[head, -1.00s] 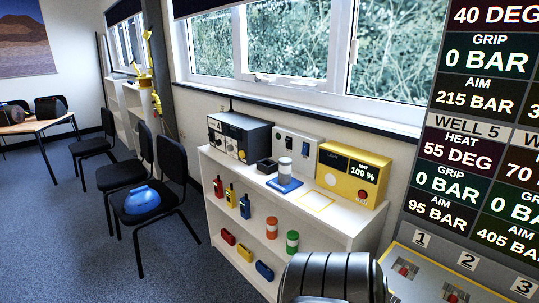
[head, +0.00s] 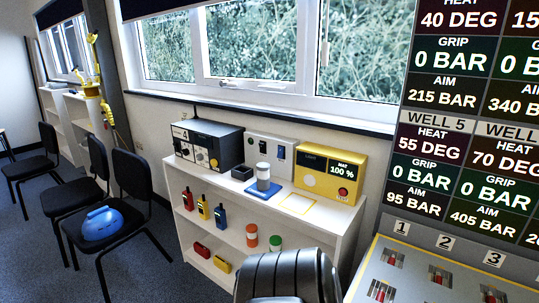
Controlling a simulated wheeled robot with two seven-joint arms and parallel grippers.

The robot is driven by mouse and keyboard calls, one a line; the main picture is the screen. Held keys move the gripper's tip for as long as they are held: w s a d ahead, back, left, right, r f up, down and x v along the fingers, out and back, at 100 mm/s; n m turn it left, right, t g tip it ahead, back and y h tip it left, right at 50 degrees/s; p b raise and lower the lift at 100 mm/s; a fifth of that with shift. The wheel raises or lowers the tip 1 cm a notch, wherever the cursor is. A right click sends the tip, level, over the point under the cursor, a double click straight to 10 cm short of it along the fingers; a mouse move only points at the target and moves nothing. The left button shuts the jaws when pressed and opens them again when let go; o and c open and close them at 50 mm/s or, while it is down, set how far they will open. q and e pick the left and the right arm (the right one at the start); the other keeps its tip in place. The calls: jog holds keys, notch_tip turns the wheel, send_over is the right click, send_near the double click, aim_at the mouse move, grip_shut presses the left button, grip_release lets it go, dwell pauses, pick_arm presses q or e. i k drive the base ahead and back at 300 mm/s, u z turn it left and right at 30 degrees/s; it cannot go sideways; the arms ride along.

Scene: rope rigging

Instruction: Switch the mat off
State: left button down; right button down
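A yellow box (head: 312,179) marked "MAT 100 %" stands on top of the white shelf unit. It has a black display, a red button (head: 343,191) at its lower right and a round pale disc at its left. In front of it a yellow-outlined square (head: 299,203) lies on the shelf top. Left of that, a blue mat-like pad (head: 258,193) carries a grey and white cylinder (head: 263,176). A white panel (head: 269,149) with switches is behind the pad. Neither of my grippers shows; a dark ribbed part of my own arm is at the bottom centre.
A dark control box (head: 209,143) and a small black tray (head: 242,173) stand on the white shelf unit (head: 200,239). Its shelves hold bottles and coloured items. A sloping numbered panel (head: 452,272) and a readout board (head: 461,150) are at right. Chairs, one with a blue object (head: 101,224), are left.

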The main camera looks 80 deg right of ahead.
aim_at(281, 150)
jog(key=z, duration=0.3)
jog(key=i, duration=1.25)
jog(key=z, duration=1.4)
jog(key=i, duration=0.75)
jog(key=z, duration=0.95)
